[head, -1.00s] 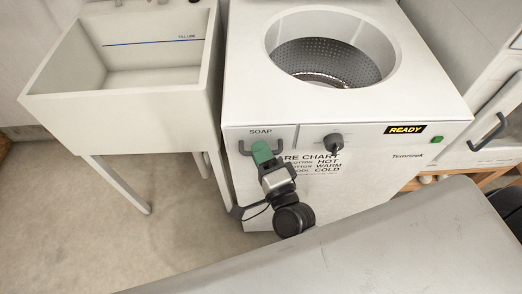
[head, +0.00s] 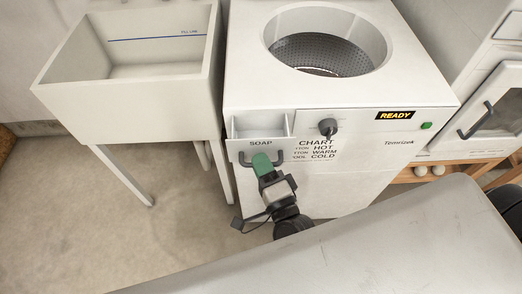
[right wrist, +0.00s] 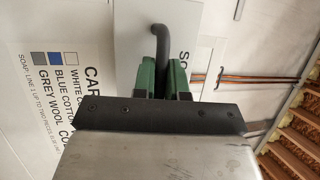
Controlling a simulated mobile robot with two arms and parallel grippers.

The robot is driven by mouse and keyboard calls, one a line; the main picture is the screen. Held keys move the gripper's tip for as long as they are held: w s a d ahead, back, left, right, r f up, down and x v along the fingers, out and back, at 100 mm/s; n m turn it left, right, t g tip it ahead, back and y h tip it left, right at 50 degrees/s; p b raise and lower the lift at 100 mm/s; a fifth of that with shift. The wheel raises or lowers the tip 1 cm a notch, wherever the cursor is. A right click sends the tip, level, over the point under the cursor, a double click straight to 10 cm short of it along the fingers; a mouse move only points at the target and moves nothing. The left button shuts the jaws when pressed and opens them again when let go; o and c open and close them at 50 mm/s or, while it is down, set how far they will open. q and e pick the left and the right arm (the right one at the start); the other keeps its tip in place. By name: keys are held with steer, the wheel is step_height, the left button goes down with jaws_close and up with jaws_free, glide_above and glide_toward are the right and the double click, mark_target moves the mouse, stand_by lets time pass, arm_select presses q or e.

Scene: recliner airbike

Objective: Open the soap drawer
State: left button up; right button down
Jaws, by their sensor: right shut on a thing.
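The soap drawer (head: 260,126) is at the upper left of the white washer's front. It stands out from the front, and its open top shows a divided white inside. Its dark bar handle (head: 243,160) runs across the drawer front under the word SOAP. My right gripper (head: 262,160) has its green fingers at the handle and is shut on it. In the right wrist view the green fingers (right wrist: 164,75) close around the dark handle (right wrist: 160,42), with the drawer front (right wrist: 135,40) behind. My left gripper is not in view.
The washer (head: 350,185) has a round open drum on top, a dark knob (head: 328,127) and a READY display. A white sink (head: 130,95) stands left. A grey surface (head: 350,245) fills the lower right. A white cabinet with a dark handle (head: 476,121) is at right. Floor at lower left is clear.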

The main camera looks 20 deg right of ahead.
steer(key=s, duration=0.1)
steer(key=s+a, duration=0.1)
steer(key=s, duration=0.3)
steer(key=shift+a+f, duration=0.1)
steer(key=shift+a, duration=0.15)
steer(key=c, duration=1.5)
jaws_free()
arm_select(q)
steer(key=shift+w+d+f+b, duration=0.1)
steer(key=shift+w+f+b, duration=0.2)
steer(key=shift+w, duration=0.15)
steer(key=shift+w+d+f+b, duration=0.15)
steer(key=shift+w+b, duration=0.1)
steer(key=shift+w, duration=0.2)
arm_select(e)
steer(key=shift+o, duration=0.2)
steer(key=v, duration=1.1)
